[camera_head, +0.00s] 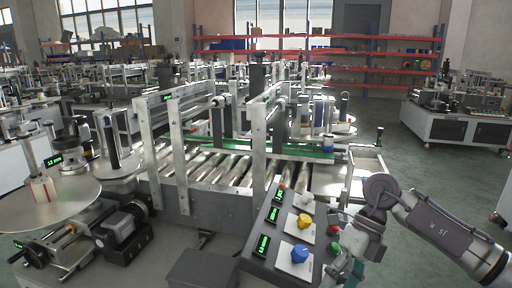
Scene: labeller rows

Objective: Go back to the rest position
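My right arm comes in from the right, and its gripper (345,268) hangs low at the bottom of the head view, just right of the control panel (262,262). The gripper's fingers are small and partly cut off by the lower edge, so I cannot tell whether they are open or shut. No held object is visible there. My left arm and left gripper are not in view.
The panel has a blue knob (300,253), a yellow knob (305,223) and green displays. The labelling machine's roller conveyor (215,165) stands behind it. A round disc (45,205) is at left. Open floor (435,170) lies to the right, before red shelves (365,70).

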